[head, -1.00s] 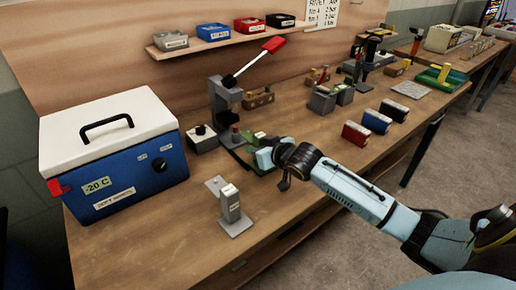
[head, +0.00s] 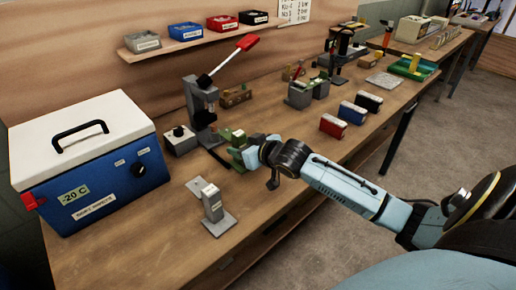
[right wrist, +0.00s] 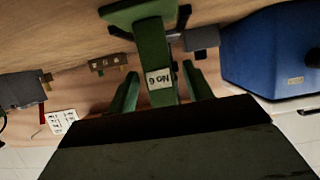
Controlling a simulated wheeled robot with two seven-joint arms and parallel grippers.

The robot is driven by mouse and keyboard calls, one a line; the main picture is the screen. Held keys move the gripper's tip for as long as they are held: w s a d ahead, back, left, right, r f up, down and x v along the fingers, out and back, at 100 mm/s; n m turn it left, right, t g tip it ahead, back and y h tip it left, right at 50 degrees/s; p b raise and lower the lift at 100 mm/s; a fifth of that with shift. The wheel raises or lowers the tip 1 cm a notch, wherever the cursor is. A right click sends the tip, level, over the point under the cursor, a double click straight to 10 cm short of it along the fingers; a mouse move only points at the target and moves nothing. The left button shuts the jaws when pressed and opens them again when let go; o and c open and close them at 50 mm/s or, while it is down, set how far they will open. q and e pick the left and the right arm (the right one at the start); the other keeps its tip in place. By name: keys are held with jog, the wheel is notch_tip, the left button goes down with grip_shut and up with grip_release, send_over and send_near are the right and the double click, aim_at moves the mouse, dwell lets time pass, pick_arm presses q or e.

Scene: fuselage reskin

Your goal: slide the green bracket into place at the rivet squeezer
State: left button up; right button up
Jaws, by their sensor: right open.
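The rivet squeezer (head: 201,103) stands at the back of the bench, a grey frame with a red-handled lever raised. The green bracket (head: 238,134) is in front of it to the right, partly hidden by my right gripper (head: 243,153). In the right wrist view the bracket (right wrist: 152,42) has an upright part with an upside-down "No 6" label. The fingers of my right gripper (right wrist: 160,92) are open, one on each side of that upright, with gaps visible. I cannot tell whether the bracket is seated at the squeezer. My left gripper is not in view.
A blue cooler (head: 95,160) stands at the left. A small grey box with a knob (head: 179,140) is beside the squeezer. A grey stand (head: 212,208) is near the front edge. Red, blue and black boxes (head: 352,113) stand to the right. A shelf with bins (head: 190,38) is above.

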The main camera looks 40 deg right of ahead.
jog(key=p+v, duration=0.1)
jog(key=v, duration=0.7)
jog(key=shift+s+r, duration=0.15)
jog(key=shift+s, duration=0.3)
